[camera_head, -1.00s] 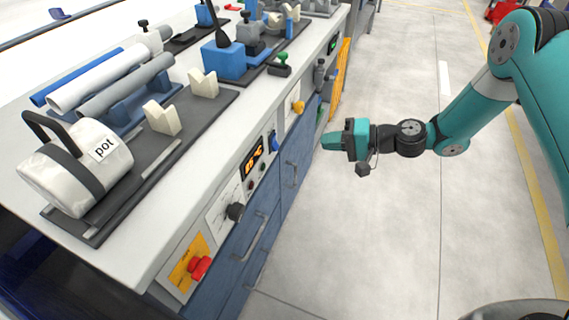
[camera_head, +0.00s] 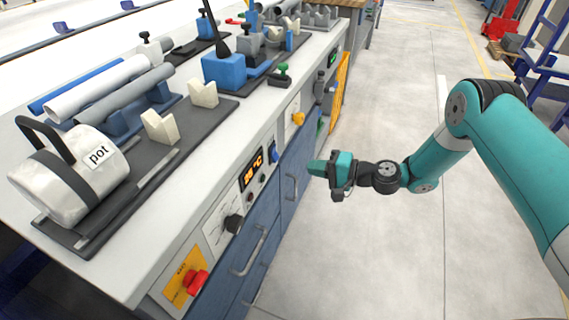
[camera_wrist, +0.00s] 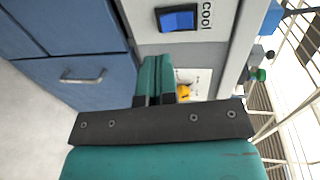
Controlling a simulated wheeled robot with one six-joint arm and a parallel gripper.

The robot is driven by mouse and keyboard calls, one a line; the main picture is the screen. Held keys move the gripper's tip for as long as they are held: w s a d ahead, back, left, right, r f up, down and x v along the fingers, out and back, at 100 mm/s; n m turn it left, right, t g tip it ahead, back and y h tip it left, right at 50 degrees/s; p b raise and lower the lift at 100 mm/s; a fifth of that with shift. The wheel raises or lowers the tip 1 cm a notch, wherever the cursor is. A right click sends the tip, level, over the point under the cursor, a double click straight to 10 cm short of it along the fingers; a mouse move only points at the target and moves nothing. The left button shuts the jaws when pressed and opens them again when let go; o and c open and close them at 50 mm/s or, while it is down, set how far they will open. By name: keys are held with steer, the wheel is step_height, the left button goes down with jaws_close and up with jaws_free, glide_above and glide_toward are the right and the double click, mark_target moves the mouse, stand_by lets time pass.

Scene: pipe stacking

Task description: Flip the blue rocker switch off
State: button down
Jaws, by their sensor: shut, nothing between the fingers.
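The blue rocker switch (camera_wrist: 178,19) sits in a dark frame on the bench's front panel, with the label "COOL" beside it in the wrist view. In the head view the switch (camera_head: 273,152) is small, to the right of the orange display. My gripper (camera_head: 313,168) is shut and empty, to the right of the switch and apart from the panel. In the wrist view the closed teal fingers (camera_wrist: 157,62) point toward the panel, just below the switch in the picture. Which way the rocker is tipped is too small to tell.
The panel also carries a temperature display (camera_head: 252,169), a black knob (camera_head: 233,223), a red emergency knob (camera_head: 195,282) and a yellow knob (camera_head: 298,118). Blue drawers with handles (camera_head: 291,187) lie below.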

glide_toward(270, 162)
steer(key=x, duration=0.5)
steer(key=shift+w+a, duration=0.15)
steer(key=shift+a, duration=0.05)
steer(key=shift+b, duration=0.4)
steer(key=shift+w+a+f+b, duration=0.1)
steer(key=shift+a+f+b, duration=0.1)
steer(key=shift+a+b, duration=0.25)
steer(key=shift+d+r, duration=0.1)
steer(key=shift+d, duration=0.4)
steer(key=s+d+f, duration=0.1)
steer(key=s+d, duration=0.1)
steer(key=d, duration=0.4)
steer(key=s+d+f, duration=0.1)
steer(key=s+d, duration=0.1)
steer(key=d, duration=0.4)
steer(key=shift+s+f, duration=0.35)
steer(key=shift+f, duration=0.05)
steer(key=shift+d, duration=0.1)
